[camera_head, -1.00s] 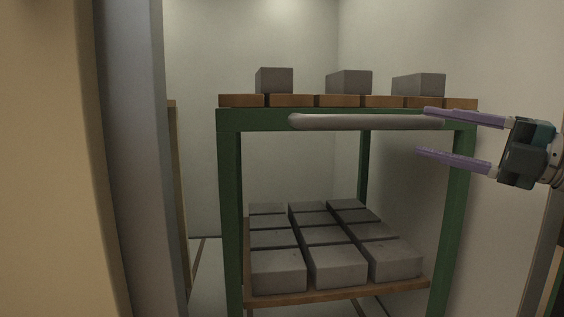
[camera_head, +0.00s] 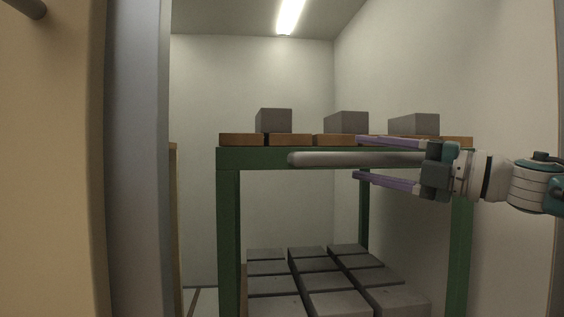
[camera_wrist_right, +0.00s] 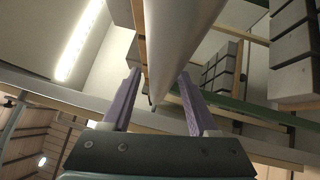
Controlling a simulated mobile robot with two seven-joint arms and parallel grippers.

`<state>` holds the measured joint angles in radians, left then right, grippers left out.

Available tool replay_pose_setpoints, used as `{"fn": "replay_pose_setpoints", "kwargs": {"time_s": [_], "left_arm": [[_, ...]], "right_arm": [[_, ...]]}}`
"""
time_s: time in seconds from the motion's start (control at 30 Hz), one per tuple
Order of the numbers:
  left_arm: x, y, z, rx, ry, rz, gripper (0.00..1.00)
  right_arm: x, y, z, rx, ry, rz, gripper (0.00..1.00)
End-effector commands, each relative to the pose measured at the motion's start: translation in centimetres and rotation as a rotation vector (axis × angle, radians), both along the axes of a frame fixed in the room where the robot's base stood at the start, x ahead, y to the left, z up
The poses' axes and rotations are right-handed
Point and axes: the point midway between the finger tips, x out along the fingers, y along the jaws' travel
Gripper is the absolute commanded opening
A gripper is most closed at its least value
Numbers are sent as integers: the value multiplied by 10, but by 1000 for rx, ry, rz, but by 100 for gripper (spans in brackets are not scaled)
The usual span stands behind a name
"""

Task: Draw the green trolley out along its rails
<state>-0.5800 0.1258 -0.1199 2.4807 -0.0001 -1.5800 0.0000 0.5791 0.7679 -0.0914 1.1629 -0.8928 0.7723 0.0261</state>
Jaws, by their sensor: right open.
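The green trolley (camera_head: 229,240) stands in a pale chamber, with a grey horizontal bar handle (camera_head: 330,160) across its front below the top deck. My right gripper (camera_head: 357,158) is open. In the head view one purple finger lies above the bar and the other below it, so the bar shows between them. The right wrist view also shows the bar (camera_wrist_right: 172,45) between the two open fingers (camera_wrist_right: 157,82); whether either finger touches it I cannot tell. My left gripper is not in view.
Grey bricks (camera_head: 274,121) stand on the trolley's orange-brown top boards (camera_head: 240,140); several more (camera_head: 340,303) fill the lower deck. A grey door post (camera_head: 138,170) and a tan panel (camera_head: 50,180) close off the left. A pale wall (camera_head: 500,95) is at the right.

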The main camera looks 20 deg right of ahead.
Motion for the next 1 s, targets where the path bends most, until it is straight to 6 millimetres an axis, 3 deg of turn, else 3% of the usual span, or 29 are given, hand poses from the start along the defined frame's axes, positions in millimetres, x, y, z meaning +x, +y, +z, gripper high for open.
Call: {"fn": "replay_pose_setpoints", "kwargs": {"time_s": [0.13,0.67,1.0], "left_arm": [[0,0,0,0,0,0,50],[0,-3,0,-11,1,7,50],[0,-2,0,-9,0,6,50]], "right_arm": [[0,0,0,0,0,0,58],[0,0,0,0,0,0,0],[0,0,0,-1,-1,0,0]]}}
